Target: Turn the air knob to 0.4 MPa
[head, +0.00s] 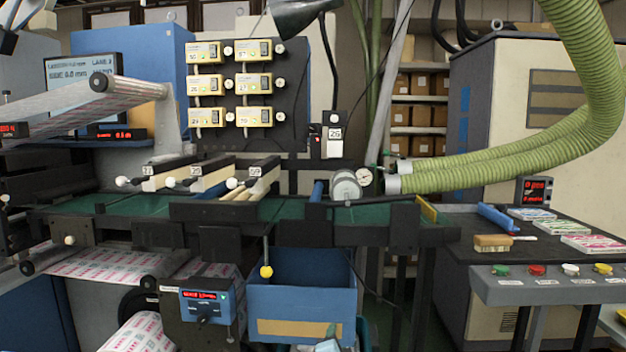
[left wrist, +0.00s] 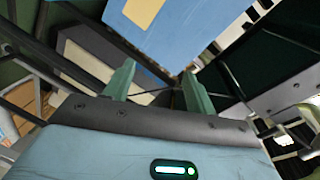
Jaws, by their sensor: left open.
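A round white pressure gauge (head: 364,177) stands at the right part of the green machine bed in the head view. Its reading is too small to make out. A grey rounded cylinder (head: 345,186), which looks like the air knob, sits just left of it. My left gripper (head: 330,333) shows only in part at the bottom edge of the head view, low in front of the blue bin and well below the knob. In the left wrist view its two green fingers (left wrist: 158,82) stand apart with nothing between them. My right gripper is not in view.
The blue bin (head: 300,290) hangs under the bed; it also fills the top of the left wrist view (left wrist: 185,35). A yellow ball-ended lever (head: 266,271) hangs in front of the bed. Green hoses (head: 490,165) pass right of the gauge. A side table (head: 455,250) stands at right.

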